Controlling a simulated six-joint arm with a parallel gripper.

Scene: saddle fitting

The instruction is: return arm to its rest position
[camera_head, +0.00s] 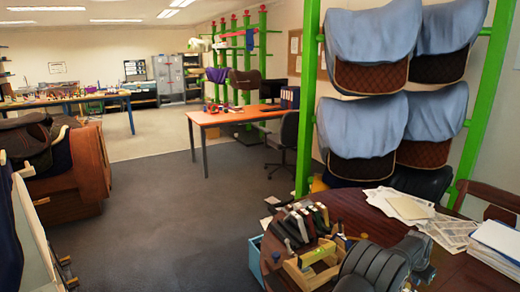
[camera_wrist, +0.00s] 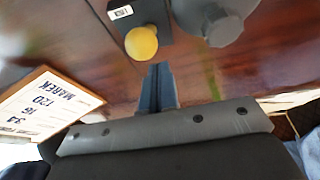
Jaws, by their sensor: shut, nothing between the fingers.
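My arm (camera_head: 375,268) shows as dark grey rounded links at the lower right of the head view, over the near part of the dark red-brown table (camera_head: 375,222). I cannot make out the fingertips there. In the wrist view my gripper (camera_wrist: 157,75) shows as two narrow blue-grey fingers side by side at the middle. They are shut and nothing shows between them. The fingers point at the glossy table surface (camera_wrist: 85,45). How far above it they are I cannot tell.
A yellow knob (camera_wrist: 141,43) on a dark block and a grey rounded object (camera_wrist: 222,28) lie beyond the fingers. A wood-edged card (camera_wrist: 48,105) is at left. A wooden tray (camera_head: 312,268), a tool rack (camera_head: 300,225) and papers (camera_head: 410,207) surround my arm. Saddle pads (camera_head: 365,125) hang behind.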

